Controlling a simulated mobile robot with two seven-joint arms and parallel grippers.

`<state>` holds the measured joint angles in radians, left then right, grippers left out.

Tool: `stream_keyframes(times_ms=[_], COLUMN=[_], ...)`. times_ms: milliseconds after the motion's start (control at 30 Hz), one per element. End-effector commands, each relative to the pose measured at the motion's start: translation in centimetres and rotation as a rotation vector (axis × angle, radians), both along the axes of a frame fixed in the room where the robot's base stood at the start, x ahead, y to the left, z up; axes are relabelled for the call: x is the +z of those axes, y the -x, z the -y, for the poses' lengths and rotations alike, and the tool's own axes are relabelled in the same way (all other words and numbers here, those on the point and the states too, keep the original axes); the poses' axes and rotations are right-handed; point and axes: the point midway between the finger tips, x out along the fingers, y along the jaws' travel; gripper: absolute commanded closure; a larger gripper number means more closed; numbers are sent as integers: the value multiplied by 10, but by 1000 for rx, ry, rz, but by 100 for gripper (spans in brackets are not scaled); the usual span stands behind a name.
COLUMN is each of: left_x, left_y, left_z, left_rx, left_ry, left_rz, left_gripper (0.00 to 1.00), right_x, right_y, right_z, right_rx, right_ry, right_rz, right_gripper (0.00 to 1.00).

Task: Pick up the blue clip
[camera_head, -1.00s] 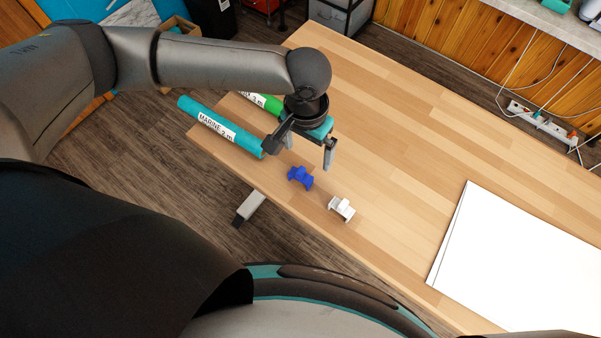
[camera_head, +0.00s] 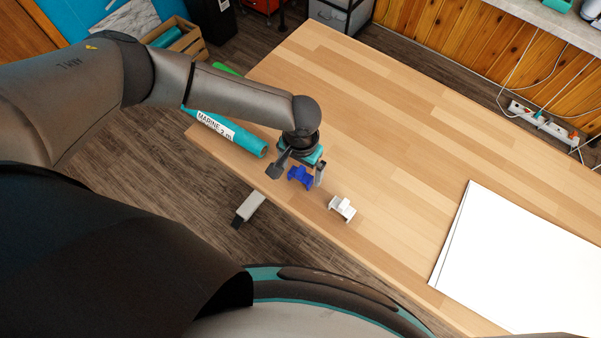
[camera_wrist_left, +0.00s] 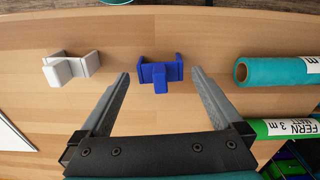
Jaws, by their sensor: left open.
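The blue clip (camera_head: 300,178) lies on the wooden table near its front edge. My left gripper (camera_head: 297,175) is open and low over the table, with its fingers on either side of the clip in the head view. In the left wrist view, the blue clip (camera_wrist_left: 160,73) sits just beyond the open fingertips of the left gripper (camera_wrist_left: 160,75), roughly centred between them and not held. My right gripper is not in view.
A white clip (camera_head: 342,208) lies to the right of the blue one. A teal roll labelled MARINE (camera_head: 228,132) and a green roll (camera_wrist_left: 285,128) lie to the left. White sheets (camera_head: 520,265) cover the right part; the table's middle is bare.

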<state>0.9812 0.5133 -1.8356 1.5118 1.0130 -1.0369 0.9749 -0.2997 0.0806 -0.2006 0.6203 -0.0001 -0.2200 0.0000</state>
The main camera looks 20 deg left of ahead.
Motion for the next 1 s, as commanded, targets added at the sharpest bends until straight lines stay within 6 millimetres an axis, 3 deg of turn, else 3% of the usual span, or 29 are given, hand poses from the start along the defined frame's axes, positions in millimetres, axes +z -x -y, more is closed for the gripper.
stream_keyframes(times_ms=[233, 567, 1000], left_x=[-31, -35, -34], left_y=[0, 0, 0], left_z=[0, 0, -1], left_rx=[-1, 0, 0], left_ry=[-1, 1, 0], left_rz=[-1, -1, -1], left_gripper=[0, 1, 51], right_x=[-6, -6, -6], right_y=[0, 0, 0], right_z=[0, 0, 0], right_rx=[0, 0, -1], right_ry=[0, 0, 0], right_rz=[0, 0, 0], right_gripper=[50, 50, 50])
